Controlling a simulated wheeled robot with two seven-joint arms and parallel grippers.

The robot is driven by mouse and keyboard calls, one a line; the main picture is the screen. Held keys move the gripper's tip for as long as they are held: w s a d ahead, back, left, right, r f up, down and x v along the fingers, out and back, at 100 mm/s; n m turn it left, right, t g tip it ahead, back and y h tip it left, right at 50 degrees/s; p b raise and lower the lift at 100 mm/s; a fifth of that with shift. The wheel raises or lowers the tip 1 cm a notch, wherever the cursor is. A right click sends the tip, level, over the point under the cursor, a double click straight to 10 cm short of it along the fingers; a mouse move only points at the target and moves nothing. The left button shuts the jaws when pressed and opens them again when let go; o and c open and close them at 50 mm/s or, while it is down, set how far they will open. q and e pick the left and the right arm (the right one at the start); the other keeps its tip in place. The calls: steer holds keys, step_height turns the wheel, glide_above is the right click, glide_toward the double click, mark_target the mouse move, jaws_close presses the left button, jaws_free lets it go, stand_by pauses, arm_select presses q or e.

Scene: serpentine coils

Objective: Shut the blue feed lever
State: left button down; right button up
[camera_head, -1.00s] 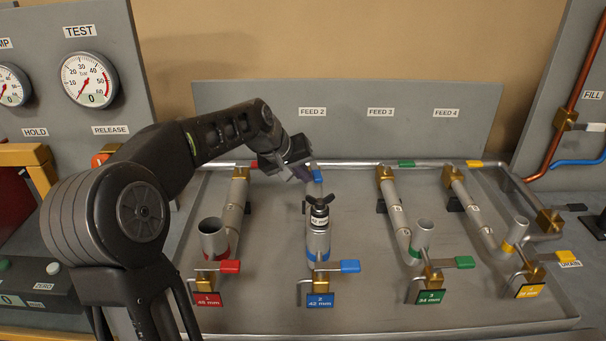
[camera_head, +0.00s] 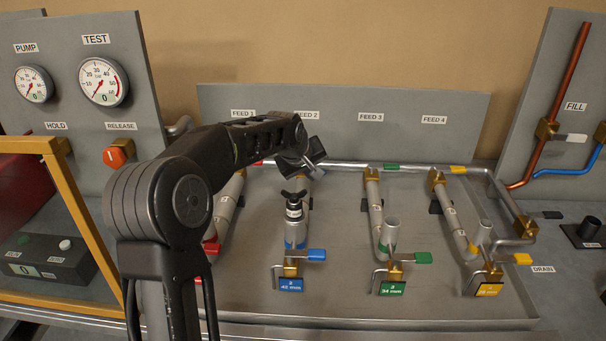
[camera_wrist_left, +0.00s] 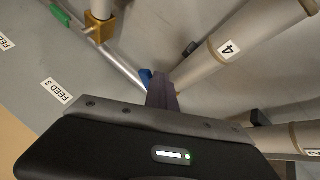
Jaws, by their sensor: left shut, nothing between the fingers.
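The blue feed lever (camera_wrist_left: 146,77) shows as a small blue piece in the left wrist view, right beside the tips of my left gripper (camera_wrist_left: 161,92). In the head view the left gripper (camera_head: 312,172) is shut and empty at the back pipe below the FEED 2 label, and it hides most of that lever. I cannot tell whether the fingers touch the lever or how far it is turned. The brass valve under it is mostly hidden. A separate blue-handled lever (camera_head: 316,255) is at the front of coil 2. My right gripper is not in view.
The green feed lever (camera_head: 391,167) and yellow feed lever (camera_head: 457,169) lie along the back pipe to the right. A black-topped fitting (camera_head: 294,205) stands upright on coil 2, in front of the gripper. A yellow-framed guard (camera_head: 85,215) stands at the left.

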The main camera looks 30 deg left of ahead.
arm_select(q)
steer(key=shift+n+y, duration=0.5)
steer(key=shift+n, duration=0.3)
steer(key=shift+w+d, duration=0.3)
steer(key=shift+w, duration=0.5)
steer(key=shift+w+d, duration=0.3)
steer(key=shift+w, duration=0.45)
steer(key=shift+w+d, duration=0.3)
steer(key=shift+w, duration=0.5)
arm_select(e)
steer(key=shift+f, duration=0.3)
arm_select(q)
steer(key=shift+w+r, duration=0.2)
steer(key=shift+r, duration=0.05)
arm_select(e)
steer(key=shift+s, duration=0.1)
